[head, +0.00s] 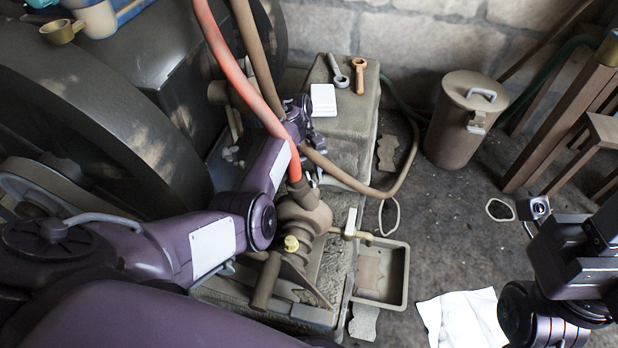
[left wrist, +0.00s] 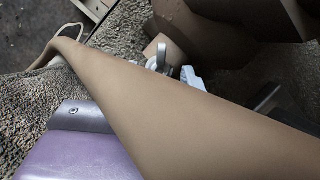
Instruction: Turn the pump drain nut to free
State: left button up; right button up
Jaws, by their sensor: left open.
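The pump (head: 303,218) is a brown rounded housing on the stone block, with a red hose (head: 240,80) rising from it. A small brass nut (head: 291,243) sits low on the pump's front. My left arm reaches over from the left, and my left gripper (head: 314,176) is just above the pump, partly hidden by the hoses. It is open, with nothing seen held. In the left wrist view, a brown hose (left wrist: 150,95) crosses diagonally and hides much behind it. A grey ring-shaped part (left wrist: 157,60) and a white part show beyond it. My right gripper (head: 585,238) is at the right edge; its fingertips are unclear.
A drip tray (head: 405,278) stands right of the pump, under a brass spout with a white handle (head: 350,222). A white cloth (head: 462,318) lies on the floor. A lidded bin (head: 463,125) stands behind.

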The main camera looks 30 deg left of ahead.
pick_arm(q)
jog(key=shift+d+f, duration=0.1)
jog(key=shift+f, duration=0.1)
jog(key=shift+s, duration=0.1)
grip_shut()
